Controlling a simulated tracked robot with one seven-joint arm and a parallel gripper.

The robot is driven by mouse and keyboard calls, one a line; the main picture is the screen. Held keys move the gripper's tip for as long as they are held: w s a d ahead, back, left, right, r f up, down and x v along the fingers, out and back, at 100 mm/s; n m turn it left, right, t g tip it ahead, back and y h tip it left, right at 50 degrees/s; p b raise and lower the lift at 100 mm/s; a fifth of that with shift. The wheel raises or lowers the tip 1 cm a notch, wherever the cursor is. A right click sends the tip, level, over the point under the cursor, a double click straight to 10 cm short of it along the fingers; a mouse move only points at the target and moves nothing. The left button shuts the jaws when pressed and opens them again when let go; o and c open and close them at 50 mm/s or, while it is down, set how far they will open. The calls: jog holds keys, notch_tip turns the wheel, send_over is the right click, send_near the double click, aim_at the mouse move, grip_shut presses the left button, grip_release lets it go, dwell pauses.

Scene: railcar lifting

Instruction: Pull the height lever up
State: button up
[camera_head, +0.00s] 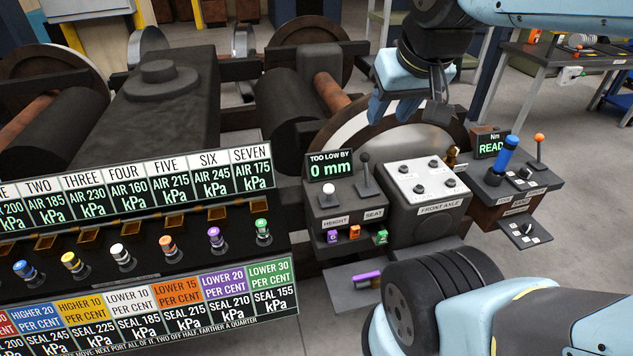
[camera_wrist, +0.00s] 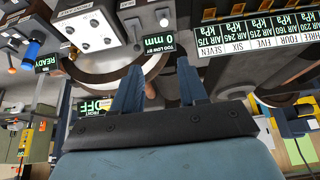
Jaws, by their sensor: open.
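The height lever (camera_head: 328,191) has a white knob and stands on a dark control box above a label reading HEIGHT. Its white knob also shows near the top of the wrist view (camera_wrist: 164,18). Beside it on the right is a black-knobbed seat lever (camera_head: 366,174). The display (camera_head: 330,165) behind the height lever reads "TOO LOW BY 0 mm". My gripper (camera_head: 408,108) is open and empty, above and behind the box, apart from both levers. In the wrist view its blue fingers (camera_wrist: 159,68) are spread, with nothing visible between them.
Farther right is a console with a blue handle (camera_head: 506,154) and an orange-knobbed lever (camera_head: 539,146). A long gauge board (camera_head: 130,190) fills the left. Wheels and axles (camera_head: 300,110) stand behind.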

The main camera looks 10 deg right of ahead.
jog(key=o, duration=0.3)
jog(key=shift+w, duration=0.3)
jog(key=shift+o, duration=0.2)
jog(key=w+f+g, duration=0.1)
jog(key=w+f, duration=0.2)
jog(key=w, duration=0.5)
jog(key=shift+w+a+f+g, duration=0.15)
jog(key=shift+w+f+g, duration=0.05)
jog(key=shift+w+g, duration=0.1)
jog(key=n+g+h, duration=0.2)
jog(key=g, duration=0.2)
send_over(328, 185)
jog(key=a, duration=0.2)
notch_tip(328, 185, down, 25)
jog(key=f, duration=0.4)
jog(key=d+f, duration=0.1)
jog(key=f, duration=0.4)
jog(key=d+f, duration=0.1)
jog(key=f, duration=0.3)
jog(key=shift+d+f, duration=0.15)
jog(key=shift+f, duration=0.05)
jog(key=shift+c, duration=0.3)
